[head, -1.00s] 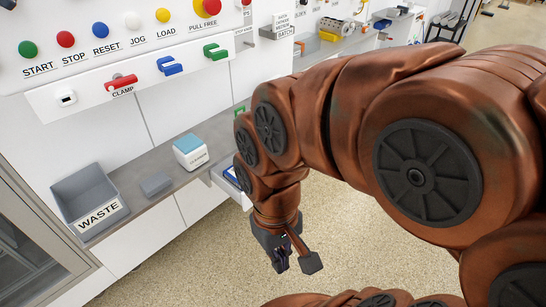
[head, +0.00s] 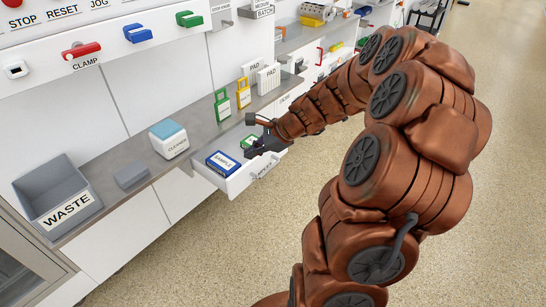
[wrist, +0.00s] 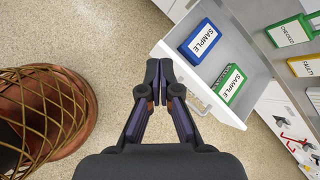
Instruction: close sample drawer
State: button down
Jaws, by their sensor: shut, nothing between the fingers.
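The sample drawer (head: 236,182) is a white drawer standing open below the grey counter. It holds a blue box labelled SAMPLE (head: 223,163) and a green box labelled SAMPLE that is partly hidden behind my gripper in the head view but plain in the wrist view (wrist: 229,84). My gripper (head: 262,160) is shut and empty at the drawer's front end. In the wrist view my gripper (wrist: 158,68) has its fingertips together just outside the drawer front (wrist: 196,87). I cannot tell if they touch it.
Open speckled floor (head: 240,240) lies in front.

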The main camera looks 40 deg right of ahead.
jog(key=d+f+m+t+h+b, duration=0.1)
jog(key=d+f+m, duration=0.2)
jog(key=d, duration=0.3)
jog(key=s+d+f+m+t+h, duration=0.1)
jog(key=d+f+m, duration=0.25)
jog(key=d, duration=0.25)
jog(key=d+f+m+t+h+b, duration=0.1)
jog(key=d+f+m, duration=0.15)
jog(key=d, duration=0.35)
send_near(267, 153)
notch_tip(267, 153, down, 4)
jog(key=w, duration=0.3)
jog(key=shift+w+a+m, duration=0.25)
jog(key=shift+a+m, duration=0.15)
jog(key=shift+w+r, duration=0.1)
jog(key=shift+w, duration=0.55)
jog(key=shift+a, duration=0.1)
